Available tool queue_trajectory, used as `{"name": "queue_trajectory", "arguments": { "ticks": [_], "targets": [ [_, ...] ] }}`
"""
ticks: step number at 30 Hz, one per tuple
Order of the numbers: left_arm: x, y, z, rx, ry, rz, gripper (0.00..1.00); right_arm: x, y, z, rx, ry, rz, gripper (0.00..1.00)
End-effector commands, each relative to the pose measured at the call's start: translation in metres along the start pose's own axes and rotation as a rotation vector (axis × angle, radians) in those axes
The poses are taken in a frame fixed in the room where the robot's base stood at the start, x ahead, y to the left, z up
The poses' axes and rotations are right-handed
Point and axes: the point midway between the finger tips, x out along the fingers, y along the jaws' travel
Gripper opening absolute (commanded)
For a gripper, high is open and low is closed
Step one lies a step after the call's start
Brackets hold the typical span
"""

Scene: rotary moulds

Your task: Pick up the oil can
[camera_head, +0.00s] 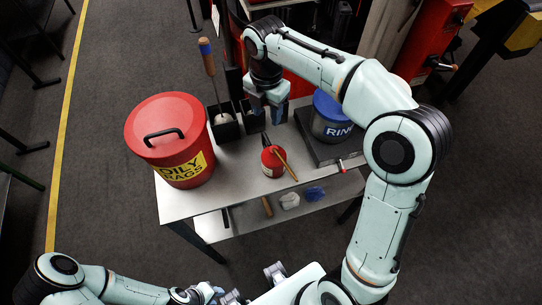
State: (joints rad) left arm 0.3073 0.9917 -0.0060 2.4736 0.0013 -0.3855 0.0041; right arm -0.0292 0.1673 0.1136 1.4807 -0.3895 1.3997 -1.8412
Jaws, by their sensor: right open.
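The oil can (270,164) is a small red can with a thin dark spout, standing on the grey metal table (183,204). A tan stick-like piece leans across its right side; I cannot tell whether it belongs to the can. My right gripper (268,112) points down over the back of the table, beyond the can and apart from it. Its fingers are open, with nothing visible between them. My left gripper (230,297) is low at the bottom edge, in front of the table and far from the can; its fingers are unclear.
A large red OILY RAGS bin (166,128) stands at the table's left. Black open boxes (224,126) hold a brush at the back. A blue-lidded tub (331,120) stands on a dark slab at right. A lower shelf holds white and blue cloth-like lumps (314,193).

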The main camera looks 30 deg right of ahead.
Motion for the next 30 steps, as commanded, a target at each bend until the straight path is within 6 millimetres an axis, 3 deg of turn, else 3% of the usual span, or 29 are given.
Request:
{"name": "queue_trajectory", "arguments": {
  "ticks": [3, 11, 21, 30],
  "targets": [
    [0.007, -0.004, 0.002, -0.002, -0.004, -0.002, 0.37, 0.025, -0.001, 0.0, 0.0, 0.001, -0.004, 0.47],
    [0.011, -0.005, 0.003, -0.002, -0.005, -0.002, 0.37, 0.046, 0.0, -0.001, -0.001, 0.001, -0.002, 0.47],
    [0.018, -0.008, 0.005, -0.003, -0.009, -0.003, 0.37, 0.09, -0.001, -0.006, 0.0, 0.0, -0.002, 0.47],
    [0.018, -0.008, 0.005, -0.003, -0.008, -0.003, 0.37, 0.094, -0.001, -0.006, 0.0, 0.0, 0.0, 0.47]
  ]
}}
